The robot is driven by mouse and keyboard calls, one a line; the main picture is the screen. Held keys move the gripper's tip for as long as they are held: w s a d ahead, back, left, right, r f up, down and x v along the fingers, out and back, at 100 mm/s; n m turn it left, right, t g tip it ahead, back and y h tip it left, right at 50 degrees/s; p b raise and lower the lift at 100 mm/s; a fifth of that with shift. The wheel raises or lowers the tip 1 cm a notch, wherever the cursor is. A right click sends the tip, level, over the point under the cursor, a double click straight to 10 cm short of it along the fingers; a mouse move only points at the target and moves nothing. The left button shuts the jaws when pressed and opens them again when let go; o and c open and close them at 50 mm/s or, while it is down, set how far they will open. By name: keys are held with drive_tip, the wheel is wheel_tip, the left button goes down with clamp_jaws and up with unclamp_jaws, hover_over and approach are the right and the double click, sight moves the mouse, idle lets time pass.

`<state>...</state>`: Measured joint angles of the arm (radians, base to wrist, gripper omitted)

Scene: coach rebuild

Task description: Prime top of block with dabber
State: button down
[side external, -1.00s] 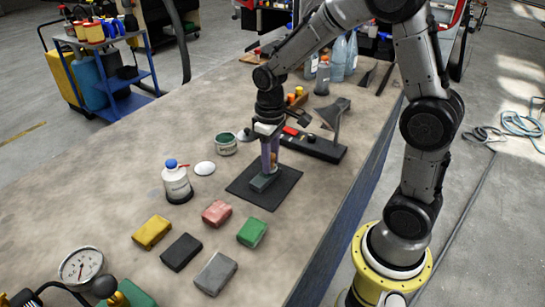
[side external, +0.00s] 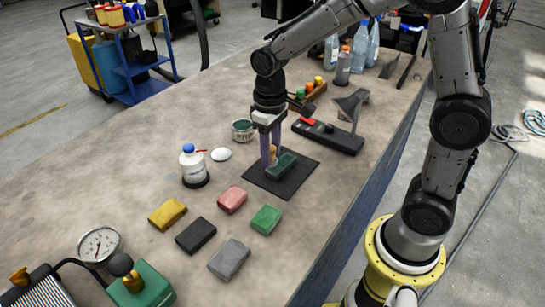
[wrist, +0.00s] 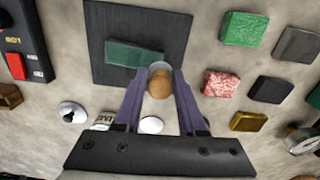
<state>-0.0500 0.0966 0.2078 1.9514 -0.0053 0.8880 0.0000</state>
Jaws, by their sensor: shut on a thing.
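A dark green block (side external: 284,163) lies on a black mat (side external: 283,189); both also show in the wrist view, the block (wrist: 132,54) near the mat's (wrist: 105,75) right half. My gripper (side external: 270,160) points down at the block's left end. It is shut on the dabber (wrist: 160,84), whose tan rounded end and pale rim show between the purple fingers. In the wrist view the dabber overlaps the block's right end. I cannot tell whether its tip touches the block. An open tin with dark green contents (side external: 243,130) stands behind, with a white round lid (side external: 221,154) in front.
A white bottle with a blue cap (side external: 194,167) stands left of the mat. Yellow (side external: 167,213), pink (side external: 232,200), green (side external: 266,219), black and grey blocks lie in front. A black switch box (side external: 328,136) sits behind right. A gauge (side external: 100,244) is front left.

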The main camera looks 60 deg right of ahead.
drive_tip(key=shift+r, duration=2.55)
